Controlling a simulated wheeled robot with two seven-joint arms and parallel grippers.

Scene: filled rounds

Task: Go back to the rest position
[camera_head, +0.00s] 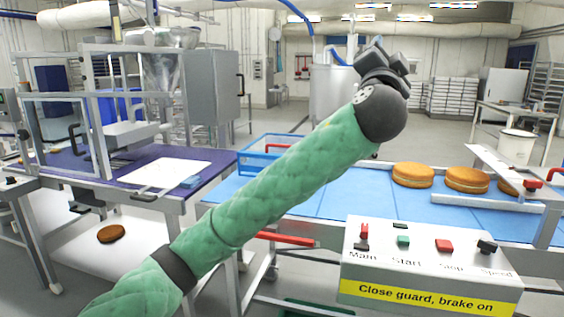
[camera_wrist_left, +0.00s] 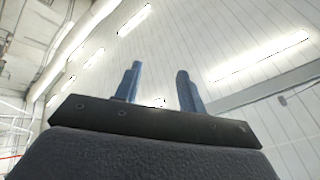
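My left arm, in a green quilted sleeve, crosses the head view from the bottom left to the upper middle. My left gripper (camera_head: 372,48) is raised at its end, above the blue conveyor and clear of it. In the left wrist view its two blue-grey fingers (camera_wrist_left: 158,88) stand apart with nothing between them, pointing up toward the ceiling lights. My right arm and right gripper do not show in either view.
A control box (camera_head: 430,262) with switches stands in front. Filled rounds (camera_head: 413,175) sit on the blue conveyor (camera_head: 330,200) at right. A blue crate (camera_head: 262,150) is behind my arm. A purple-topped table (camera_head: 75,162) stands left; a brown round (camera_head: 111,233) lies on its lower shelf.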

